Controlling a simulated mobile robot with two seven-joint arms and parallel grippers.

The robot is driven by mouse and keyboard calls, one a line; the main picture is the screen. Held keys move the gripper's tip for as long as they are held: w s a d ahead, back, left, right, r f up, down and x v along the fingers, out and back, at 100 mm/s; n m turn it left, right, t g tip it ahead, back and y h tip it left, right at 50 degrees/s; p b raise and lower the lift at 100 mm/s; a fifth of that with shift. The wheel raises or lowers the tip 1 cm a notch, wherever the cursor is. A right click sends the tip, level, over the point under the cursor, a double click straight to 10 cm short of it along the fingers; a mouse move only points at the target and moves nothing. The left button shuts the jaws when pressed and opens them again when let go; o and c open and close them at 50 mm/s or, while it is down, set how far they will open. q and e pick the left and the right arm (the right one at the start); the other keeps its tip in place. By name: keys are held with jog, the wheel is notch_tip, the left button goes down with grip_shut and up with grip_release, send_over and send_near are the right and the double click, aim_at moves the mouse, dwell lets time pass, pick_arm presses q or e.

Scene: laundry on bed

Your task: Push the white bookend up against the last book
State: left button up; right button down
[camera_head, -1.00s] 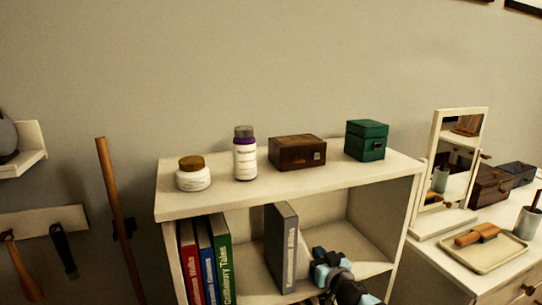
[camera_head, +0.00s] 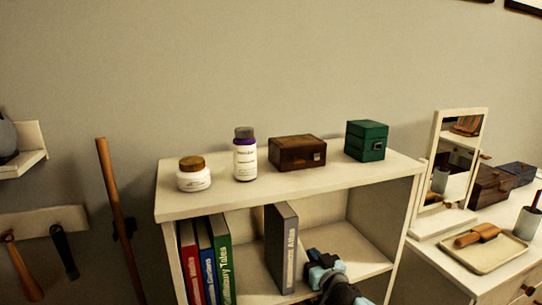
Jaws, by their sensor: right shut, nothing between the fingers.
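On the shelf below the cabinet top, a grey book (camera_head: 283,248) stands upright, apart from the red book (camera_head: 190,262), the blue book (camera_head: 207,262) and the green book (camera_head: 223,260) at the left. My right gripper (camera_head: 314,268) is shut and empty, just right of the grey book. I cannot clearly pick out the white bookend; the pale area between the grey book and my gripper blends with the white shelf. Whether my fingers touch anything there is hidden. My left gripper is not in view.
The white bookcase (camera_head: 300,192) bears a jar (camera_head: 193,178), a bottle (camera_head: 245,160), a wooden box (camera_head: 297,152) and a green box (camera_head: 366,141) on top. Its right side wall bounds the shelf. A gap lies between the green and grey books.

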jog(key=shift+w+d, duration=0.25)
jog(key=shift+d, duration=0.35)
jog(key=shift+w+d, duration=0.2)
jog(key=shift+d, duration=0.4)
jog(key=shift+s+d+p, duration=0.1)
jog(key=shift+s+p, duration=0.15)
jog(key=shift+p, duration=0.15)
jog(key=p+v, duration=0.1)
jog(key=v, duration=0.2)
jog(key=shift+s+d, duration=0.1)
jog(key=shift+s, duration=0.15)
jog(key=p+v, duration=0.3)
jog(key=v, duration=0.7)
jog(key=shift+p, duration=0.3)
